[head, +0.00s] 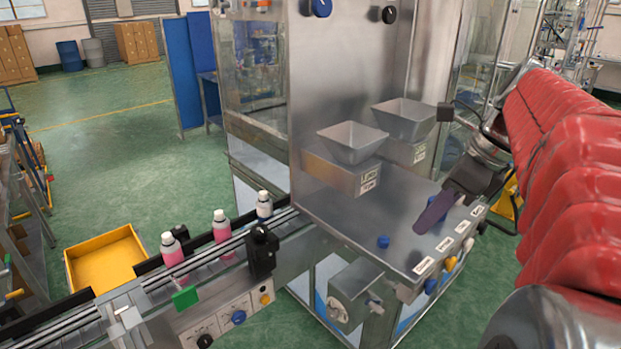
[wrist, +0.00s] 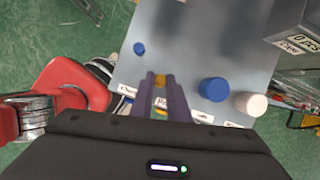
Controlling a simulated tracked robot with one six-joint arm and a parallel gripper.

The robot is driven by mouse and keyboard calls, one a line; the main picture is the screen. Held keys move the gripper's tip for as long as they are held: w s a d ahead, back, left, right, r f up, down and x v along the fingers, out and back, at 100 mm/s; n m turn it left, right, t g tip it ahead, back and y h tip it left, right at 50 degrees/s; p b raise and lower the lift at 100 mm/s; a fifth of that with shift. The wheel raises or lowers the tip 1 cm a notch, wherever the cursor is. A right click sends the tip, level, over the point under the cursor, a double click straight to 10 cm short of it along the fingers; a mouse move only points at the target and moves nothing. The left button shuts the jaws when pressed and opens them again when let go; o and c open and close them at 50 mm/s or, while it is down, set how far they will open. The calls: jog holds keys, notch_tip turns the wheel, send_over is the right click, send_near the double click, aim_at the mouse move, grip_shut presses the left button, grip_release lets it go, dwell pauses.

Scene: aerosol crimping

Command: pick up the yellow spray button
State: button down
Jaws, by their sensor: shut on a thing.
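My gripper (wrist: 160,79) has purple fingers closed on the yellow spray button (wrist: 160,83), a small yellow piece between the fingertips in the wrist view. In the head view my gripper (head: 432,216) is over the right part of the steel worktop (head: 352,228). The fingers point down and left there and hide the button. I cannot tell from these views whether the button touches the worktop.
A small blue button (head: 383,241) stands on the worktop, apart from my gripper. A larger blue piece (wrist: 213,89) and a white one (wrist: 250,103) stand to the right in the wrist view. Grey hoppers (head: 352,140) stand behind. A conveyor with bottles (head: 221,226) runs at left.

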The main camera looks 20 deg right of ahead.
notch_tip(320, 180, up, 7)
dwell(0.3)
dwell(0.5)
